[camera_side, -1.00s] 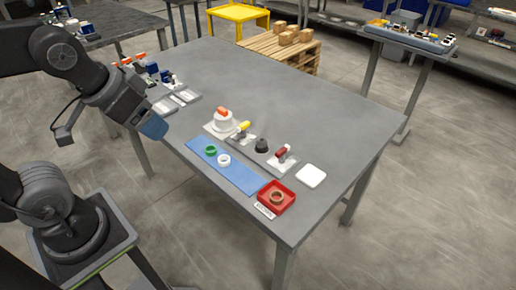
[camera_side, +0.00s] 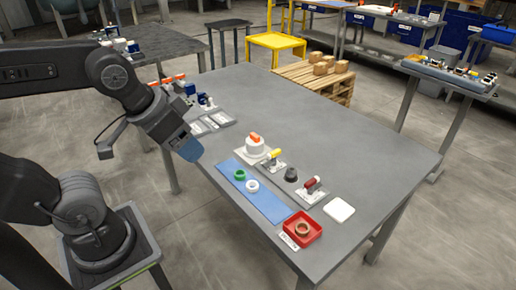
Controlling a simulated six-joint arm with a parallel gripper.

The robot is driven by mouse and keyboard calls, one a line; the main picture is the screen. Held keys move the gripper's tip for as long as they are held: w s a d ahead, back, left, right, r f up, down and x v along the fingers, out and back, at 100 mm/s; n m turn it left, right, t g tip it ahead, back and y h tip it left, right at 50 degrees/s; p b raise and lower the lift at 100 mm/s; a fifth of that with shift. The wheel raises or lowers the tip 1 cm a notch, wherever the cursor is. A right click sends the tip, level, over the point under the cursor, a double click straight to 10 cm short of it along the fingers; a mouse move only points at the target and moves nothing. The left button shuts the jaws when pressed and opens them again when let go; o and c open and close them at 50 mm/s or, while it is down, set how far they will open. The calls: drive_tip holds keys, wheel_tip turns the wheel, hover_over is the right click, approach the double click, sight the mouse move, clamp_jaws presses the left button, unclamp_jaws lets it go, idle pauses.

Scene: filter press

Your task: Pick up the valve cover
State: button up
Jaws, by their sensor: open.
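A white round part with an orange handle (camera_side: 255,144) stands on a pale square plate near the table's left edge. To its right are a yellow-handled piece (camera_side: 273,160), a black knob-like part (camera_side: 291,174) and a red-handled piece (camera_side: 312,187). I cannot tell for certain which of these is the valve cover. My gripper (camera_side: 188,149), with a bluish end, hangs above the table's left edge, to the left of the orange-handled part and apart from it. It is open, and nothing shows in it.
A blue mat (camera_side: 267,206) holds a green ring (camera_side: 239,175) and a white ring (camera_side: 252,186). A red tray (camera_side: 316,222) holds a tan ring. A white square (camera_side: 339,210) lies nearby. Metal trays (camera_side: 211,122) lie further back. The table's middle and right are clear.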

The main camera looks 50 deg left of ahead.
drive_tip(key=shift+o, duration=0.4)
drive_tip(key=o, duration=0.5)
drive_tip(key=n+g+y, duration=0.3)
drive_tip(key=n+g, duration=0.3)
drive_tip(key=n, duration=1.2)
hover_over(255, 135)
drive_tip(key=d, duration=0.3)
wheel_tip(255, 135, down, 15)
drive_tip(key=x, duration=1.3)
drive_tip(key=shift+w+f, duration=0.15)
drive_tip(key=shift+f, duration=0.25)
